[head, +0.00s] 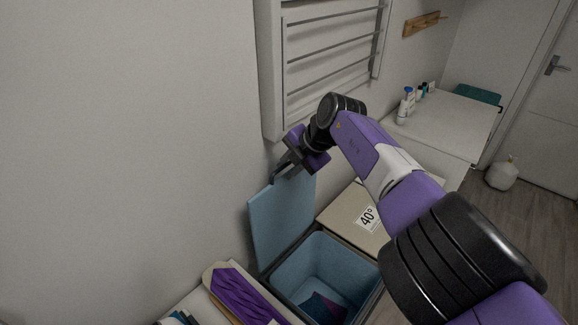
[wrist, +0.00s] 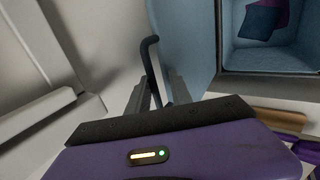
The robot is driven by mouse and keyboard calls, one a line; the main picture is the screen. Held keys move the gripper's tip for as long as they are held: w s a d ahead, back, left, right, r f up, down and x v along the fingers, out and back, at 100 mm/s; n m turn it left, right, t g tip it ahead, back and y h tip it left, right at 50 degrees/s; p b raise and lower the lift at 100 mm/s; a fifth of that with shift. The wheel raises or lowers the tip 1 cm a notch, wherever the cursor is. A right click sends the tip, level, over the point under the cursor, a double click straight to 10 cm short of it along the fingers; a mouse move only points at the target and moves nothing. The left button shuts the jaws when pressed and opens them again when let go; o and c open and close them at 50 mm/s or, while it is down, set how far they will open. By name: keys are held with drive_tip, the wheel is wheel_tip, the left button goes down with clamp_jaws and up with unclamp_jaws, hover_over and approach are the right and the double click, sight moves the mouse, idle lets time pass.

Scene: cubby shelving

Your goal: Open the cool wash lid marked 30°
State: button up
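A bin (head: 291,277) with a pale blue inside stands open, and dark and purple cloth (head: 322,306) lies in it. Its lid (head: 284,219) is raised about upright by the wall, blue inner face showing; no 30° mark is visible. The lid's face also shows in the wrist view (wrist: 186,40). My gripper (head: 281,171) is at the lid's top edge. In the wrist view its two fingers (wrist: 160,88) are apart, with a dark bar handle (wrist: 150,58) between them and a gap on the right side. Whether a finger touches the handle is unclear.
A closed beige lid marked 40° (head: 367,216) is right beside the open bin, under my arm. A box with purple cloth (head: 243,297) is at the front left. A wall drying rack (head: 333,60) hangs behind my gripper. A counter with bottles (head: 408,103) stands farther back.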

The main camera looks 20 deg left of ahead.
drive_tip(key=shift+o, duration=0.2)
drive_tip(key=shift+f, duration=0.15)
drive_tip(key=p+v, duration=0.1)
drive_tip(key=v, duration=0.6)
drive_tip(key=shift+s+d+r+p, duration=0.15)
drive_tip(key=shift+s+r+p, duration=0.05)
drive_tip(key=shift+p, duration=0.2)
idle(0.5)
